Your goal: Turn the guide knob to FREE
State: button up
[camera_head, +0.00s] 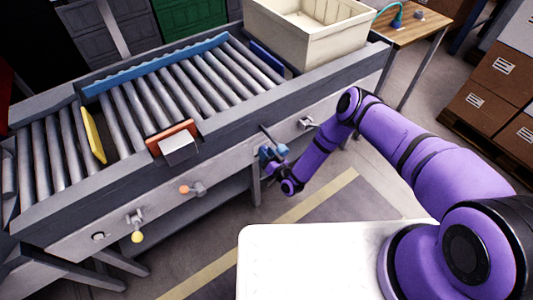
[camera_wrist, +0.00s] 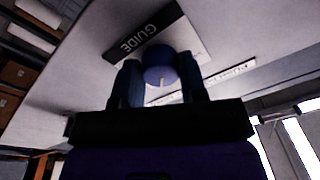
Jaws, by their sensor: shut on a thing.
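The guide knob is a round blue knob (camera_wrist: 158,66) with a pale pointer line, under a black plate reading GUIDE (camera_wrist: 145,33) in the wrist view. My gripper (camera_wrist: 160,80) has a finger on each side of the knob and is shut on it. In the head view my gripper (camera_head: 273,157) is at the conveyor's front panel and largely covers the knob. A white strip with small lettering (camera_wrist: 220,79) lies beside the knob. I cannot read FREE or where the pointer stands against the lettering.
The roller conveyor (camera_head: 130,183) carries a blue rail (camera_head: 155,65), a yellow bar (camera_head: 93,135) and a cream bin (camera_head: 335,47). An orange knob (camera_head: 187,189), a yellow knob (camera_head: 137,237) and a grey knob (camera_head: 306,123) sit on its front. Cartons (camera_head: 500,75) stand right.

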jog(key=shift+s+f+m, duration=0.1)
jog(key=shift+m, duration=0.6)
jog(key=o, duration=0.9)
jog(key=v, duration=1)
jog(key=shift+s+d, duration=0.2)
jog(key=shift+s, duration=0.15)
